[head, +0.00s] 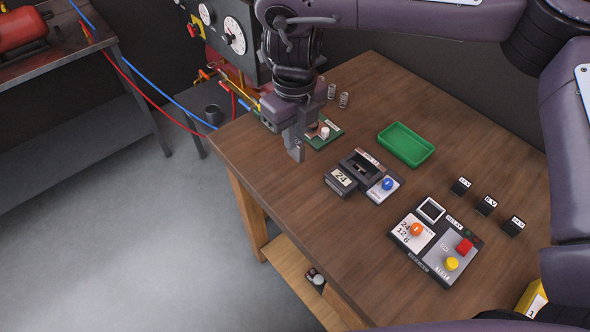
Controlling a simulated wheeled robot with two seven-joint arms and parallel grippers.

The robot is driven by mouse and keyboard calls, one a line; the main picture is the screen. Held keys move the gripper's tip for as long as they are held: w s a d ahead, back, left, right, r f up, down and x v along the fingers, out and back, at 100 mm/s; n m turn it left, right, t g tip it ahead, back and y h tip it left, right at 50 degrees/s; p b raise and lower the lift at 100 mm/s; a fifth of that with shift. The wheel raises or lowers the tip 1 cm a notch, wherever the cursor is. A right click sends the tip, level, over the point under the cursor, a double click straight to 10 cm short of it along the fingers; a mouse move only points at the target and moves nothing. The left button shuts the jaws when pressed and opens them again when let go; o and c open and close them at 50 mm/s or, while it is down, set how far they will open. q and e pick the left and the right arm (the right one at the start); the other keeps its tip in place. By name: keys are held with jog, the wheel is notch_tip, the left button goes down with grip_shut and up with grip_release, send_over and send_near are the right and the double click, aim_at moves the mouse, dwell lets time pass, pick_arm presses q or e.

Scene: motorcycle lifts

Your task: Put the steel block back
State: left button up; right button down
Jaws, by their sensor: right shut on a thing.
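My right gripper (291,132) points down above the left edge of the wooden workbench, shut on a small grey piece that looks like the steel block (297,151). The fingers hide part of the block. A green plate (327,138) with a pale round piece on it lies just right of the gripper. A dark device (359,172) with an open slot, a small display and a blue button stands to the right of and below the gripper. My left gripper is not in view.
A green tray (405,144) lies behind the device. A control box (436,243) with orange, red and yellow buttons stands nearer, beside several small black cubes (486,205). Two springs (343,99) stand at the back. A gauge panel (232,38) and hoses are at the left.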

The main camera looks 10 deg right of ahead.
notch_tip(320, 180, down, 12)
jog(key=shift+r, duration=0.25)
jog(key=shift+f, duration=0.1)
jog(key=c, duration=1.4)
grip_release()
jog(key=shift+c, duration=0.2)
notch_tip(320, 180, up, 12)
jog(key=shift+r+b, duration=0.15)
jog(key=shift+b, duration=0.25)
